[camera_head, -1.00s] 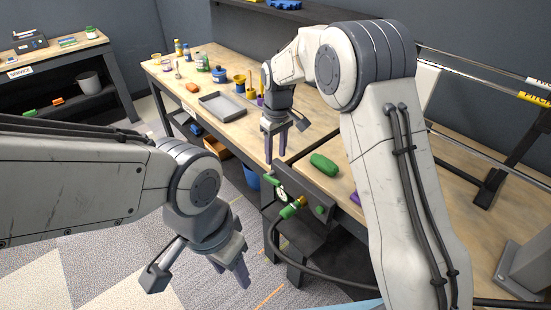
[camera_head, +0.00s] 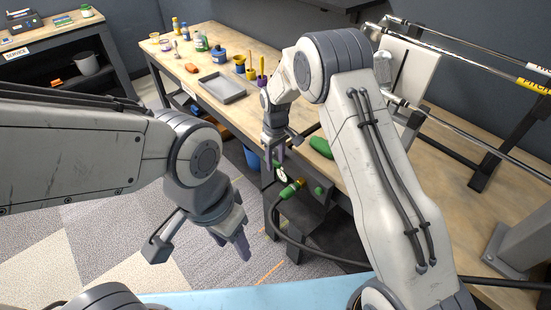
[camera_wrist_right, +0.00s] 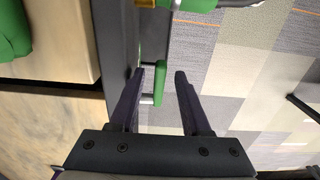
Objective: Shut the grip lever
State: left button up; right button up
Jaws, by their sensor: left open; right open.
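A green lever with a small metal stem (camera_wrist_right: 159,78) stands out from the dark panel on the bench front, which I take to be the grip lever. In the right wrist view it lies between the open fingers of my right gripper (camera_wrist_right: 160,73); whether they touch it I cannot tell. In the head view the right gripper (camera_head: 274,153) points down just above the round gauge (camera_head: 281,173) and partly hides this spot. My left gripper (camera_head: 231,240) is open and empty, over the floor left of the bench.
A green-handled fitting (camera_head: 290,189) with a black hose and a green knob (camera_head: 319,190) sit on the bench front. A green object (camera_head: 321,147) lies on the bench top (camera_head: 440,190). A grey tray (camera_head: 222,88) and several bottles stand at the back.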

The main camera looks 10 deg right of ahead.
grip_shut()
jog(key=t+b, duration=0.1)
jog(key=b, duration=0.1)
jog(key=f+t+y+b, duration=0.1)
jog(key=b, duration=0.2)
jog(key=shift+s+d+f+y, duration=0.1)
jog(key=shift+s+f+y, duration=0.15)
jog(key=shift+f+y, duration=0.05)
jog(key=shift+b, duration=0.55)
jog(key=shift+r+p, duration=0.25)
jog(key=shift+p, duration=0.05)
grip_release()
